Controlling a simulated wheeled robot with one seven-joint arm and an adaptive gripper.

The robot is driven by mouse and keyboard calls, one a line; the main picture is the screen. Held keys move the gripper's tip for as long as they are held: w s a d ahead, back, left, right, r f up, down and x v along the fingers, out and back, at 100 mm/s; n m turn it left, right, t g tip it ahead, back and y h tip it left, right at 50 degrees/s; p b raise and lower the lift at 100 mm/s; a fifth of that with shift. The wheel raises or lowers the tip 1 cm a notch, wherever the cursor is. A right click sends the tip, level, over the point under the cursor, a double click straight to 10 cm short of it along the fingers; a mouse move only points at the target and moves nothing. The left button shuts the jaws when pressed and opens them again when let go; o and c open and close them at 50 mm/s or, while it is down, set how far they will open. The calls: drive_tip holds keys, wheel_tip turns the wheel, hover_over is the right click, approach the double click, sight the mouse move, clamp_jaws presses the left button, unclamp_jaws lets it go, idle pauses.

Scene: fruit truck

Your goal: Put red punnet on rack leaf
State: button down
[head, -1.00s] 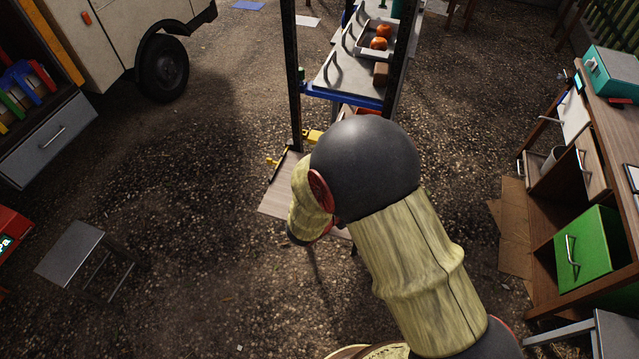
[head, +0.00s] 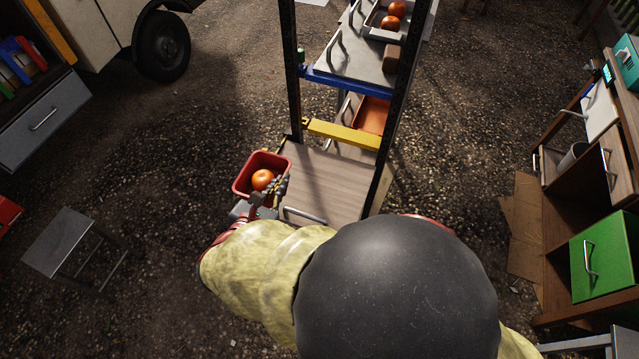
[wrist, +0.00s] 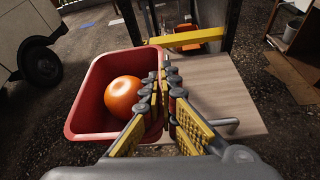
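The red punnet (head: 239,187), with one orange fruit (head: 262,179) inside, hangs in the air at the left of the rack leaf. In the wrist view the punnet (wrist: 88,133) looks about level. My gripper (head: 281,186) is shut on the punnet's right wall, one finger inside and one outside; the fingers (wrist: 164,84) show close together in the wrist view. The rack leaf (head: 325,180) is a light wooden board with a metal handle at its front edge, folded out low on the rack. Its visible top is bare. The punnet's right side overlaps the leaf's left edge in view; the height gap is unclear.
The rack's dark posts (head: 289,75) rise behind the leaf, with a yellow bar (head: 341,134) and a blue bar (head: 345,83) across. An orange-red tray (head: 374,113) sits behind the yellow bar. A grey stool (head: 66,240) stands at left; a wooden desk with a green drawer (head: 603,255) stands at right.

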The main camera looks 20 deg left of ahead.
drive_tip(key=w+d+f+b, duration=0.1)
drive_tip(key=w+d+f, duration=0.1)
drive_tip(key=w, duration=0.1)
drive_tip(key=w+d+f+b, duration=0.2)
drive_tip(key=w+f, duration=0.1)
drive_tip(key=w+d+f+b, duration=0.1)
drive_tip(key=w+d+f, duration=0.2)
drive_tip(key=shift+f+b, duration=0.1)
drive_tip(key=shift+b, duration=0.3)
drive_tip(key=shift+w+d+f, duration=0.1)
drive_tip(key=shift+w+f, duration=0.1)
drive_tip(key=shift+f, duration=0.15)
drive_tip(key=shift+w+d+f+b, duration=0.1)
drive_tip(key=shift+f+b, duration=0.5)
drive_tip(key=shift+f, duration=0.25)
drive_tip(key=shift+w+d+f+b, duration=0.1)
drive_tip(key=shift+f+b, duration=0.5)
drive_tip(key=shift+f, duration=0.25)
drive_tip(key=shift+f, duration=0.2)
drive_tip(key=c, duration=2)
unclamp_jaws()
drive_tip(key=shift+c, duration=0.2)
drive_tip(key=shift+r, duration=0.1)
